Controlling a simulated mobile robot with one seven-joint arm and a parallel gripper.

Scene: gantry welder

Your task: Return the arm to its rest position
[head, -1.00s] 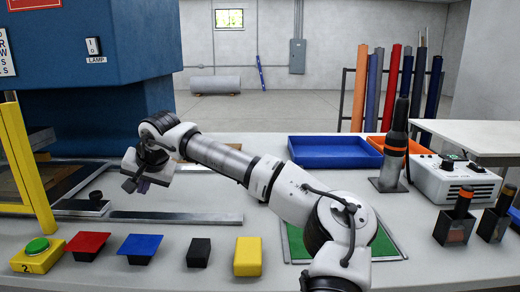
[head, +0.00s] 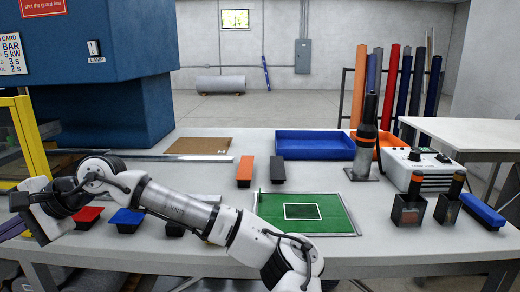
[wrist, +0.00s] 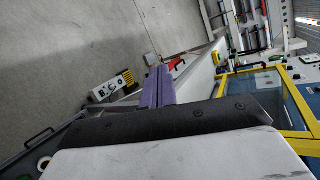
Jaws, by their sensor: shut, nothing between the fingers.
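My arm stretches from the bottom middle of the head view to the left, low over the front edge of the bench (head: 340,245). My gripper (head: 10,228) is at the far left edge of that view, partly cut off by the frame. In the wrist view its purple fingers (wrist: 158,88) are together with nothing between them. The wrist view looks sideways past the fingers at the grey floor (wrist: 90,45). The gripper appears clear of the bench things.
Red (head: 88,217) and blue (head: 126,220) blocks stand close behind the arm. A yellow guard frame (head: 30,140) is at the left. A green mat (head: 275,208), an orange block (head: 245,168), a blue tray (head: 310,146) and a torch in its stand (head: 366,135) are farther right.

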